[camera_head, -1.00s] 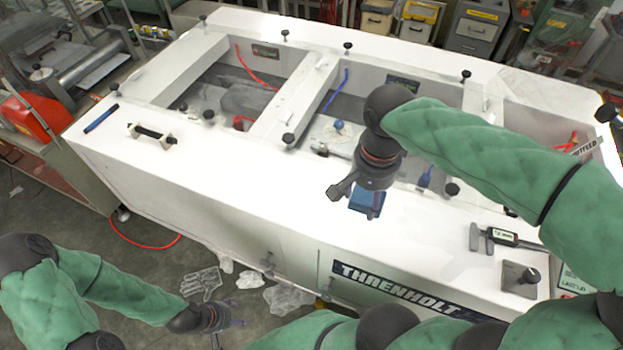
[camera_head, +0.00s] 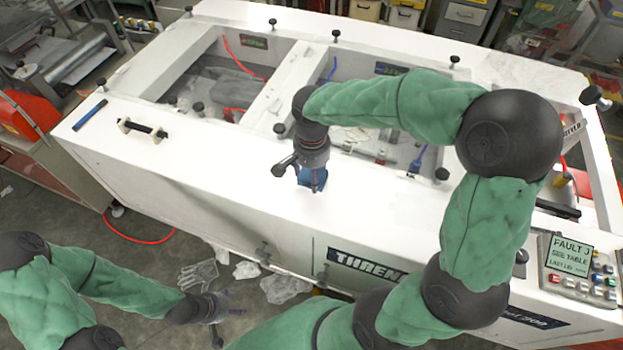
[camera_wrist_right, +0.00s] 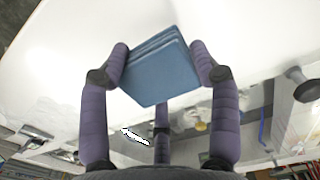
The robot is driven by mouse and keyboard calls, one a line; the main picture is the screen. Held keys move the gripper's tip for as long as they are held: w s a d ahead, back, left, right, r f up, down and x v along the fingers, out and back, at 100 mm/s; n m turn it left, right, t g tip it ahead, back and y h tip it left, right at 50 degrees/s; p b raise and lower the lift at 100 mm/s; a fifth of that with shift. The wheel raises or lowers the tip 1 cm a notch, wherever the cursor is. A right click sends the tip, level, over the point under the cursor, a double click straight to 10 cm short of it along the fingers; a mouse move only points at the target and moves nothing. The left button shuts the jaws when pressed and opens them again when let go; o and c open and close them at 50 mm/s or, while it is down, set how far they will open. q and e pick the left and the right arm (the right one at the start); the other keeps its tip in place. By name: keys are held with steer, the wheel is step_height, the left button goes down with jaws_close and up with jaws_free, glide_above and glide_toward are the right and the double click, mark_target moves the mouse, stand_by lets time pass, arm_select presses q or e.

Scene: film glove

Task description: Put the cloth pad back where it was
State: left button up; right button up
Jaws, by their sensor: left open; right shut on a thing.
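The blue cloth pad (camera_wrist_right: 160,68) is folded in layers and sits between the fingers of my right gripper (camera_wrist_right: 160,75) in the right wrist view. In the head view the pad (camera_head: 318,179) shows below the right gripper (camera_head: 300,170), over the white top of the machine (camera_head: 220,175). The gripper is shut on the pad. I cannot tell whether the pad touches the surface. My left gripper (camera_head: 222,318) is open and low at the left, over the floor, away from the machine.
A blue marker-like stick (camera_head: 90,115) and a black-handled holder (camera_head: 142,129) lie on the machine top at left. Open bays with hoses lie behind. A control panel (camera_head: 578,268) is at right. A glove (camera_head: 198,275) and crumpled film (camera_head: 285,288) lie on the floor. The top left of the pad is clear.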

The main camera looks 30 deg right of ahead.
mark_target(311, 181)
steer(key=shift+w+f, duration=0.1)
steer(key=shift+f, duration=1.45)
steer(key=shift+f, duration=0.1)
steer(key=o, duration=1.1)
step_height(311, 181, up, 12)
steer(key=shift+r, duration=0.15)
